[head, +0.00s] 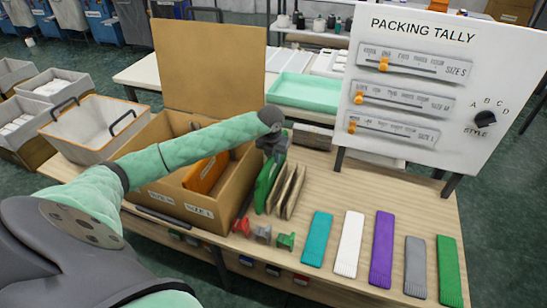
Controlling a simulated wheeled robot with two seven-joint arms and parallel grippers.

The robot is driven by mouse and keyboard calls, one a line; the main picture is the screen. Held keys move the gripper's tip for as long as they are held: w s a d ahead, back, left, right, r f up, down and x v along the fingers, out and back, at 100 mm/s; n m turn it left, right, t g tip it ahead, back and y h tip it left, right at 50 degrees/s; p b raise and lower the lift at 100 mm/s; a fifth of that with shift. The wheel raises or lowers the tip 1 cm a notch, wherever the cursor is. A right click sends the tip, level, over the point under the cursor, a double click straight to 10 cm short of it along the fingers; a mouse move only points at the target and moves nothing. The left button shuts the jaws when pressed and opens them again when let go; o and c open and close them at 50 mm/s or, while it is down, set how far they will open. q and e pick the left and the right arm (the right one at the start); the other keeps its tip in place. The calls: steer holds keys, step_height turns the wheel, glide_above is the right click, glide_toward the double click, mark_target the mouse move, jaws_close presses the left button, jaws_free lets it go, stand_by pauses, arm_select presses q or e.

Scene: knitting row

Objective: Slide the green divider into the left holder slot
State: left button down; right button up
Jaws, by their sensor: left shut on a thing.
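My left gripper (272,148) reaches in from the left over the packing box and points down at the table. It is shut on the green divider (265,187), which hangs upright under it, just right of the box. Two brown cardboard pieces (288,192) stand upright close to the right of the divider, probably in the holder. The holder slots cannot be made out, and I cannot tell whether the divider's lower edge is in a slot. My right gripper is out of view.
An open cardboard box (202,213) with an orange divider (206,173) inside stands on the left. Small red, grey and green pieces (286,241) lie in front. Several folded knits, one purple (382,249), lie to the right. The packing tally board (425,75) stands behind.

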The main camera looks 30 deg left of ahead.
arm_select(q)
steer(key=c, duration=1.3)
jaws_free()
steer(key=shift+o, duration=0.2)
steer(key=shift+r, duration=0.15)
steer(key=r+b, duration=0.1)
steer(key=r, duration=0.3)
steer(key=s+r+b, duration=0.1)
steer(key=r, duration=0.1)
steer(key=shift+d+r+b, duration=0.1)
steer(key=shift+r+b, duration=0.15)
steer(key=shift+b, duration=0.05)
steer(key=shift+r, duration=0.45)
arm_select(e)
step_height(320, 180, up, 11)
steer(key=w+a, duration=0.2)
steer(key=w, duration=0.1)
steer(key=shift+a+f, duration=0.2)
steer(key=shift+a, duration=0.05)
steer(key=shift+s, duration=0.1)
